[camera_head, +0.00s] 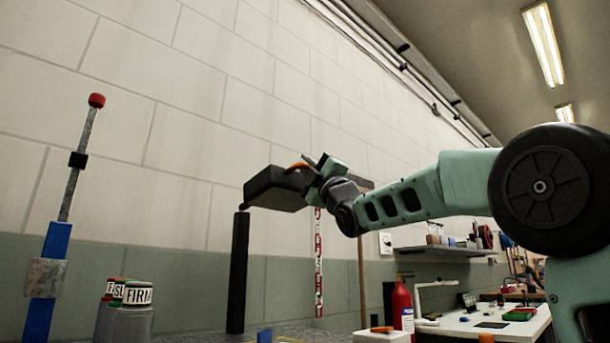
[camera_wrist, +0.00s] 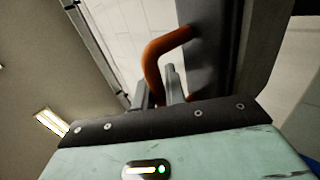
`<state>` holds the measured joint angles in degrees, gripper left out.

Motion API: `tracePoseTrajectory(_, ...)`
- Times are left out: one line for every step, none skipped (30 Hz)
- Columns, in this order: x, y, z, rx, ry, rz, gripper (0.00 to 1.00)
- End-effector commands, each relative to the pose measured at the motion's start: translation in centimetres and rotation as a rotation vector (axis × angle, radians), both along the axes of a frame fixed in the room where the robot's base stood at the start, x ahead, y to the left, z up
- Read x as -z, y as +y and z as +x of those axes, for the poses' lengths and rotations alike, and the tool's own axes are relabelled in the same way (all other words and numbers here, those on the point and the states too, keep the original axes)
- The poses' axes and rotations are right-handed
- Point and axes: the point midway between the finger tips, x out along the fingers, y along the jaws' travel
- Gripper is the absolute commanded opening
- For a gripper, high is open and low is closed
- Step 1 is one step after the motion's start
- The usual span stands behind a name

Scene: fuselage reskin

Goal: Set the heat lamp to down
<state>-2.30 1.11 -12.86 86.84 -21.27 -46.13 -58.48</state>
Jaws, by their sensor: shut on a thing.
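The heat lamp has a dark box-shaped head (camera_head: 275,189) on top of a black upright post (camera_head: 238,272). The head reaches out to the right of the post, close to level, and its underside shows from below. An orange handle (camera_head: 298,166) is on the head's right end; in the wrist view the bent handle (camera_wrist: 158,48) stands out from the grey housing (camera_wrist: 208,45). My gripper (camera_head: 318,168) is at the handle, shut on it. In the wrist view the fingers (camera_wrist: 168,90) meet around the lower part of the handle, partly hidden by my wrist.
A blue post with a red-tipped rod (camera_head: 52,270) stands at the left. Labelled cans (camera_head: 137,293) sit near it. A red bottle (camera_head: 402,305) and a white bench (camera_head: 480,322) are at the lower right. A block wall (camera_head: 150,150) runs close behind the lamp.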

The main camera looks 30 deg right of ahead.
Motion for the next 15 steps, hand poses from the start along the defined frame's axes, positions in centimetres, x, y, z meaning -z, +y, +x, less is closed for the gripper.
tracePoseTrajectory(1.2, 0.0, -0.1, 0.001, 0.000, -0.001, 0.00)
tracePoseTrajectory(1.4, 0.0, -0.1, 0.000, 0.000, -0.001, 0.00)
tracePoseTrajectory(1.7, 0.0, -0.2, 0.000, 0.000, -0.001, 0.00)
tracePoseTrajectory(1.9, 0.0, -0.2, 0.001, 0.000, -0.001, 0.00)
tracePoseTrajectory(2.1, -0.1, -0.2, 0.001, 0.000, -0.001, 0.00)
tracePoseTrajectory(2.3, -0.1, -0.3, 0.001, 0.001, -0.001, 0.00)
tracePoseTrajectory(2.4, -0.1, -0.3, 0.000, 0.001, 0.000, 0.00)
tracePoseTrajectory(2.6, -0.1, -0.3, 0.000, 0.001, 0.000, 0.00)
tracePoseTrajectory(2.7, -0.1, -0.3, 0.001, 0.001, 0.000, 0.00)
tracePoseTrajectory(2.8, -0.1, -0.3, 0.001, 0.001, 0.000, 0.00)
tracePoseTrajectory(2.9, -0.1, -0.3, 0.001, 0.001, 0.000, 0.00)
tracePoseTrajectory(3.0, -0.1, -0.3, 0.001, 0.001, 0.000, 0.00)
tracePoseTrajectory(3.1, -0.1, -0.4, 0.001, 0.001, 0.000, 0.00)
tracePoseTrajectory(3.1, -0.1, -0.4, 0.001, 0.001, 0.000, 0.00)
tracePoseTrajectory(3.1, -0.1, -0.4, 0.001, 0.000, 0.001, 0.00)
